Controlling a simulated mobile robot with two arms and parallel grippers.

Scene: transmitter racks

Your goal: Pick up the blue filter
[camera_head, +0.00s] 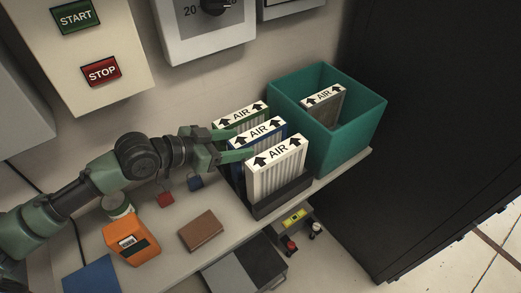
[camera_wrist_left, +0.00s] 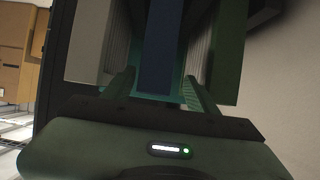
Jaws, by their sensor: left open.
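The blue filter (camera_head: 258,134) stands upright in a dark rack (camera_head: 283,197), between a green filter (camera_head: 240,115) and a white filter (camera_head: 276,167). Its top carries a white AIR label with arrows. My left gripper (camera_head: 237,145) reaches in from the left at the near end of the blue filter. In the left wrist view the blue filter (camera_wrist_left: 161,45) lies between the two open fingers of the gripper (camera_wrist_left: 158,85), with the white filter to the left and the green one to the right. Whether the fingers touch it I cannot tell. My right gripper is not in view.
A teal bin (camera_head: 345,138) holding a grey filter (camera_head: 324,103) stands right behind the rack. An orange container (camera_head: 130,240), a brown block (camera_head: 201,231) and small red (camera_head: 165,200) and blue (camera_head: 195,182) items lie on the shelf. A black cabinet (camera_head: 425,110) stands at the right.

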